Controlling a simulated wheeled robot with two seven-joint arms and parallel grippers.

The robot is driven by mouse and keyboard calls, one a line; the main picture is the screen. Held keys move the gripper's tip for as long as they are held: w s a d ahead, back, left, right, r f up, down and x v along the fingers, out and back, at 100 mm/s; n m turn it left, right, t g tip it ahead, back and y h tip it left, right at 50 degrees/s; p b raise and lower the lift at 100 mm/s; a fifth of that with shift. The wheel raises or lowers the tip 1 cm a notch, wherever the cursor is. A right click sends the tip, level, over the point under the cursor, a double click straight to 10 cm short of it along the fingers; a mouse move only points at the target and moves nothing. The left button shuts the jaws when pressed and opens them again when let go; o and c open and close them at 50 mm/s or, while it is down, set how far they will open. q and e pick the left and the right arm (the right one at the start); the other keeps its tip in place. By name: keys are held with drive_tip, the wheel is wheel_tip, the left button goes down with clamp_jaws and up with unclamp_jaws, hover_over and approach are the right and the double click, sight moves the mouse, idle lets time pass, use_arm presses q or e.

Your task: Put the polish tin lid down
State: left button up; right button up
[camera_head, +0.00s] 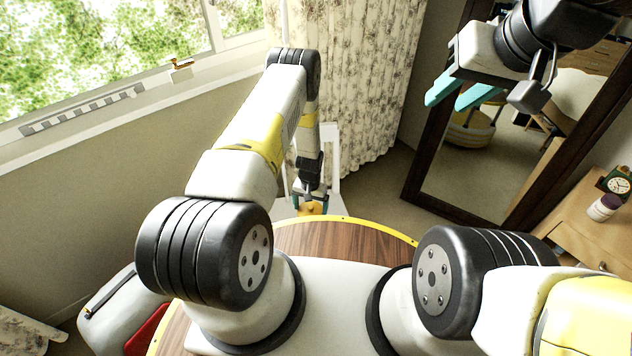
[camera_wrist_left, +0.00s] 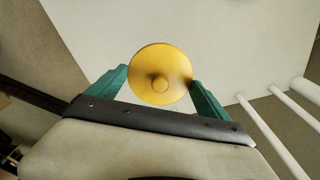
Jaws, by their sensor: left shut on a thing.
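A round yellow-gold disc, the polish tin lid (camera_wrist_left: 150,62), is between the teal fingers of my left gripper (camera_wrist_left: 160,80) in the left wrist view. A small round knob or boss shows near its middle. Both fingers touch its edges. In the head view my left gripper (camera_head: 311,201) points down beyond the round wooden top, with a little of the lid (camera_head: 313,210) showing. A white surface (camera_wrist_left: 230,40) lies behind the lid; I cannot tell the gap between them. My right gripper (camera_head: 462,95) is raised at the upper right, its teal fingers apart and empty.
White rails (camera_head: 331,150) stand beside the left gripper. A dark-framed mirror (camera_head: 480,165) leans at the right. A wooden cabinet (camera_head: 590,215) carries a clock (camera_head: 617,184) and a dark-lidded jar (camera_head: 604,207). The window wall (camera_head: 90,190) bounds the left.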

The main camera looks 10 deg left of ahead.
sight(311, 208)
use_arm(q)
drive_tip(key=shift+f, duration=1.8)
drive_tip(key=o, duration=1.1)
drive_tip(key=shift+f, duration=0.1)
drive_tip(key=shift+c, duration=0.2)
